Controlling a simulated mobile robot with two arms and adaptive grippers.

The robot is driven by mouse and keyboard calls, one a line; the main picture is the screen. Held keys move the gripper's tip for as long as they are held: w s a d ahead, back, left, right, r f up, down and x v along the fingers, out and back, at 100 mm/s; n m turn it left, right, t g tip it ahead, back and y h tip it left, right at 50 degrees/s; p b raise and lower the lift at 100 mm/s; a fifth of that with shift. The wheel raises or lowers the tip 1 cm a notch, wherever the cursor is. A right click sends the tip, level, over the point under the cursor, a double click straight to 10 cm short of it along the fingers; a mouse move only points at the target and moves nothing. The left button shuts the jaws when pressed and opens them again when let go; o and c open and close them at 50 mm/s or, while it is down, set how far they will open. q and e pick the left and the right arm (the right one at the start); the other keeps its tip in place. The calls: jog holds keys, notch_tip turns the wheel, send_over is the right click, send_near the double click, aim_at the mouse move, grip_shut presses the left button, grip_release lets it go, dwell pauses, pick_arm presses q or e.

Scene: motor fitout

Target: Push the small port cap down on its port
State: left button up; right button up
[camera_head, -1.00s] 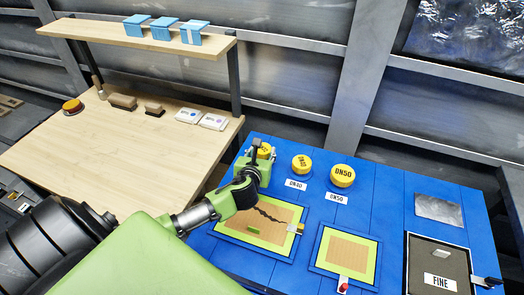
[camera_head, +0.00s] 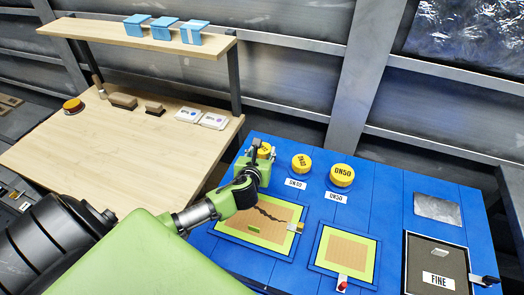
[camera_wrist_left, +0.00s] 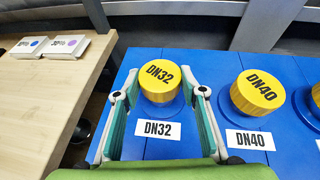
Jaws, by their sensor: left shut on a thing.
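The small port cap is the yellow DN32 cap (camera_wrist_left: 160,83), a round cap with black lettering. In the head view the DN32 cap (camera_head: 264,151) is partly hidden behind my left gripper (camera_head: 256,160). In the left wrist view the two fingers of my left gripper (camera_wrist_left: 161,90) stand on either side of the cap, shut on it. The cap looks upright at the back of the blue panel (camera_wrist_left: 174,149), behind its DN32 label (camera_wrist_left: 158,129). Its port is hidden beneath it, so I cannot tell how deep it sits. My right gripper is not in view.
The yellow DN40 cap (camera_head: 301,162) and DN50 cap (camera_head: 342,175) stand to the right on the same panel. Framed brown patches (camera_head: 346,249) lie in front. A wooden bench (camera_head: 130,140) with a shelf (camera_head: 120,34) is to the left.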

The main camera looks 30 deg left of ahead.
pick_arm(q)
jog(key=shift+f, duration=0.75)
dwell(1.7)
jog(key=o, duration=0.8)
jog(key=v, duration=1.2)
jog(key=shift+d, duration=0.1)
